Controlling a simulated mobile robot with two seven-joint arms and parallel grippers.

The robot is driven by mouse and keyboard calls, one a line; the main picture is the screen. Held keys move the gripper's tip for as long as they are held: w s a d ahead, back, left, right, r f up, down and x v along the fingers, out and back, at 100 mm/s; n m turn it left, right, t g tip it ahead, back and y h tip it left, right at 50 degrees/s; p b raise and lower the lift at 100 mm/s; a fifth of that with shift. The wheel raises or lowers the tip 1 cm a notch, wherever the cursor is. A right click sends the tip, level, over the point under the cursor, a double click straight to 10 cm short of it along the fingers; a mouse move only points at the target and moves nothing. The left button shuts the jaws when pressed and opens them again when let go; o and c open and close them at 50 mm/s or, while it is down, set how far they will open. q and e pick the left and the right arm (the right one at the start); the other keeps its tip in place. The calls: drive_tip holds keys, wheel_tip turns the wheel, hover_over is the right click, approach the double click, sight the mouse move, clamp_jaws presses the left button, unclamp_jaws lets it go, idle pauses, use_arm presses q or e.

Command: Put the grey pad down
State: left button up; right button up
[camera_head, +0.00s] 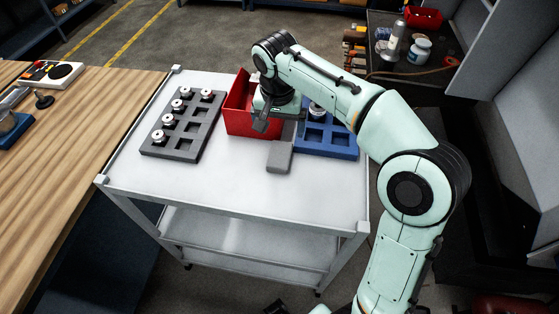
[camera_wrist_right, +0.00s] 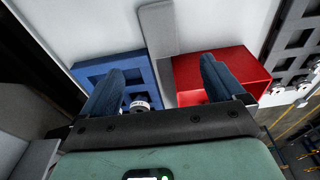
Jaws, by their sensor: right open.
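The grey pad (camera_head: 279,157) lies on the white cart top between a red bin and a blue tray, its near end sticking out past them. In the right wrist view the grey pad (camera_wrist_right: 158,32) runs away from between my fingers. My right gripper (camera_head: 266,120) is over the red bin and the pad's far part; the arm hides part of this area. In the wrist view the right gripper (camera_wrist_right: 164,72) is open, its fingers wide apart with the pad between them in the picture. Whether a finger touches it I cannot tell.
The red bin (camera_head: 240,118) and blue tray (camera_head: 340,149) flank the pad closely. A dark grey tray (camera_head: 186,143) with several metal parts is at left. The cart top (camera_head: 220,180) is clear in front. A wooden bench (camera_head: 75,150) stands at left.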

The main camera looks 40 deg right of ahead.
drive_tip(key=b, duration=0.1)
hover_over(280, 154)
drive_tip(key=f, duration=0.7)
drive_tip(key=shift+s+a, duration=0.25)
drive_tip(key=shift+s, duration=0.05)
drive_tip(key=f, duration=0.5)
drive_tip(key=shift+w+d+f+b, duration=0.1)
drive_tip(key=shift+w+f+b, duration=0.15)
drive_tip(key=shift+b, duration=0.05)
use_arm(q)
drive_tip(key=shift+s+f, duration=0.25)
drive_tip(key=shift+f, duration=0.65)
use_arm(e)
drive_tip(key=c, duration=1.2)
drive_tip(key=shift+r, duration=0.1)
